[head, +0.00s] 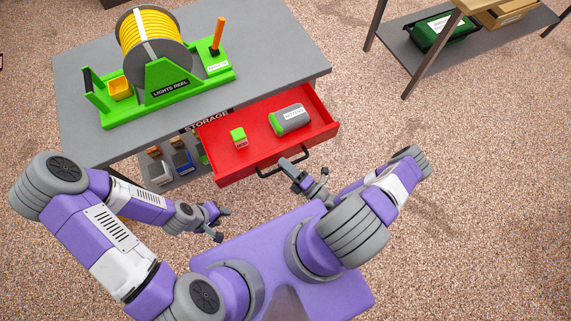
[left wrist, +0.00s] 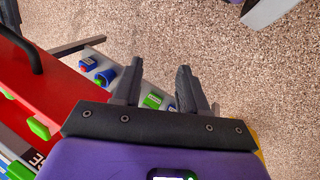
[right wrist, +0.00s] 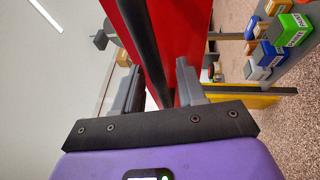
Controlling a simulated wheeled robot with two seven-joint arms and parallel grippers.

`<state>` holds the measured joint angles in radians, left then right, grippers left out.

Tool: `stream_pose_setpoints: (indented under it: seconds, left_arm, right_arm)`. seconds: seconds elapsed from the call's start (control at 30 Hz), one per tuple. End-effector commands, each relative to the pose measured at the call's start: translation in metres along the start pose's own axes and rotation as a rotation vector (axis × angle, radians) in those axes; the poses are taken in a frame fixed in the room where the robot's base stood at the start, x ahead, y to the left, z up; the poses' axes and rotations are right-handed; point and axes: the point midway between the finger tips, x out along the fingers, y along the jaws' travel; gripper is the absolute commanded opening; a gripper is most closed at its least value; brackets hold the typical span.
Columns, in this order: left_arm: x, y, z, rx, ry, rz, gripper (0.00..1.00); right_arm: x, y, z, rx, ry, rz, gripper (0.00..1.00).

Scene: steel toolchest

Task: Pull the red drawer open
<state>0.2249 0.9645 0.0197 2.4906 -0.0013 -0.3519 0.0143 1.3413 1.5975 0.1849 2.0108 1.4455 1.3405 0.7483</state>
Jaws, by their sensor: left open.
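The red drawer (head: 225,170) stands pulled out from under the grey worktop. Its black bar handle (head: 268,174) is on the front face. In the right wrist view the handle (right wrist: 143,40) passes between the fingers (right wrist: 157,85), which stand apart, with the red drawer front (right wrist: 185,40) beyond. Whether a finger touches the bar I cannot tell. My left gripper (head: 220,224) is open and empty, in front and left of the drawer; the left wrist view shows the drawer (left wrist: 50,85) at left.
A shelf (head: 185,180) with several small boxes is below the worktop. A yellow reel (head: 155,40) stands on top. Floor in front is clear.

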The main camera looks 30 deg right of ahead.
Motion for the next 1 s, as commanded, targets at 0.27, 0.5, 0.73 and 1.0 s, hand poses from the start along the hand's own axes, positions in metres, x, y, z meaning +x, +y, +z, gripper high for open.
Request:
stream_pose_setpoints:
  seconds: [0.27,0.5,0.73,1.0]
  left_arm:
    - [-0.001,0.0,0.0,0.0,0.0,0.0,0.43]
    - [-0.003,0.001,0.0,0.0,0.0,0.0,0.43]
    - [-0.003,0.001,0.0,0.0,0.0,0.0,0.43]
    - [-0.003,0.001,0.0,0.0,0.0,0.0,0.43]
  right_arm:
    - [-0.014,-0.001,0.001,-0.001,-0.003,-0.003,0.4]
    - [-0.054,0.0,0.001,-0.001,-0.002,-0.004,0.4]
    - [-0.075,0.0,0.0,0.0,-0.001,0.0,0.4]
    - [-0.076,0.0,0.0,0.0,0.0,0.0,0.4]
